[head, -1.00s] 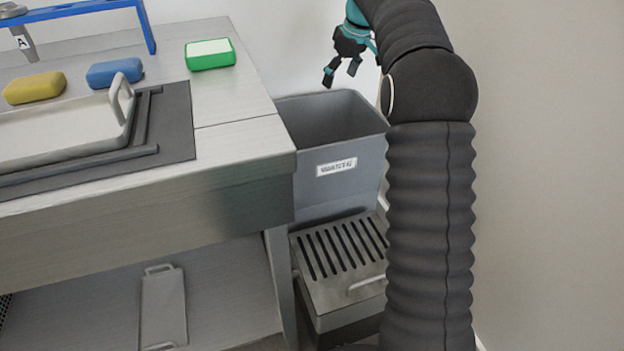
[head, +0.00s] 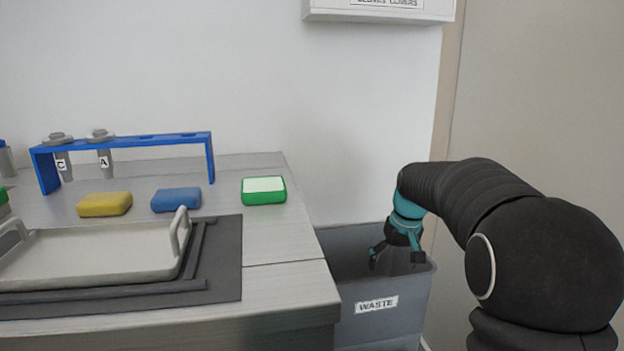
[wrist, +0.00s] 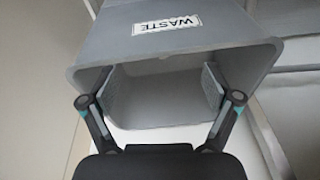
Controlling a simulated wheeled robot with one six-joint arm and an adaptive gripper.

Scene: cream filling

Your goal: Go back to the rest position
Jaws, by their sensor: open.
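My gripper (head: 394,258) is open and empty above the grey waste bin (head: 345,312), at the right end of the counter in the head view. Its fingers point downward near the bin's mouth. In the wrist view my gripper (wrist: 160,95) has its two fingers spread wide over the opening of the waste bin (wrist: 220,48), with nothing between them. The bin's inside looks empty in the part that shows.
A steel counter (head: 285,285) stands at the left. It bears a white tray (head: 100,260), a yellow sponge (head: 104,204), a blue sponge (head: 176,200), a green-and-white block (head: 263,191) and a blue rack (head: 160,143). A wall box (head: 380,12) hangs above.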

